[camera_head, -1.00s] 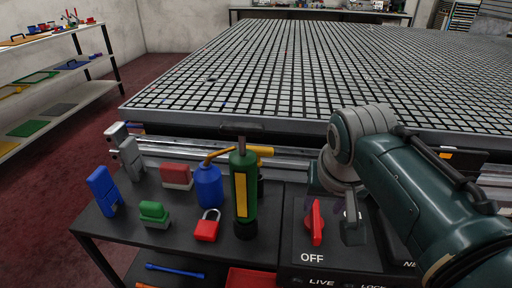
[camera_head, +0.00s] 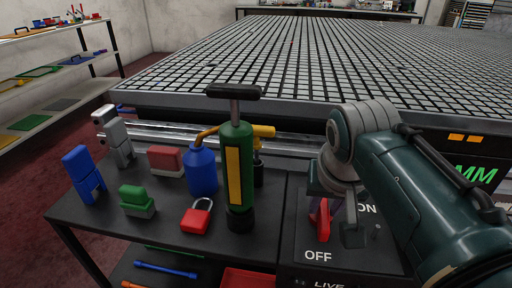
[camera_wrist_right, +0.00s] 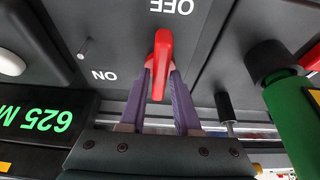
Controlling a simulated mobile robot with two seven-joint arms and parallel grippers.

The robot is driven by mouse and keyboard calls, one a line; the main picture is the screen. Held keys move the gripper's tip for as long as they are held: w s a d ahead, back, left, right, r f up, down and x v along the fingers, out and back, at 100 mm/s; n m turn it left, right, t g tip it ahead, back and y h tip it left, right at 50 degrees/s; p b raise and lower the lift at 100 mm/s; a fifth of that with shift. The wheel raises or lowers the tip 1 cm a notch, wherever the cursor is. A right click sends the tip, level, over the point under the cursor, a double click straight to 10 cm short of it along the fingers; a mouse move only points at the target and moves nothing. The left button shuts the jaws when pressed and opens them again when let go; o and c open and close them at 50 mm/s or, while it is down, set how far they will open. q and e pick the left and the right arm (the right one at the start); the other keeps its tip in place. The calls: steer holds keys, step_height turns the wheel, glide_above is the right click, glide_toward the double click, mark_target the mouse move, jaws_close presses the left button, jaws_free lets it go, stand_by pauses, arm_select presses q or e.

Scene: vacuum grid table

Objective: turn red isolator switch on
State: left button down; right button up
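The red isolator switch (camera_head: 323,220) sits on a dark panel (camera_head: 300,235) at the front right of the bench. In the right wrist view its red handle (camera_wrist_right: 162,52) points toward the OFF label, with the ON label off to one side. My right gripper (camera_wrist_right: 162,68) has its two purple fingers on either side of the handle. Small gaps show beside the handle's narrow end; whether the fingertips touch it is hard to see. In the head view my right gripper (camera_head: 328,212) partly hides the switch. My left gripper is not in view.
A green pump (camera_head: 238,170) stands close left of the panel. A blue can (camera_head: 201,172), a red padlock (camera_head: 196,216) and several coloured blocks stand farther left. The large grid table (camera_head: 290,60) lies behind. A green-lit display (camera_wrist_right: 45,118) is beside the panel.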

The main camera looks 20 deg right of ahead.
jaws_close()
stand_by(0.3)
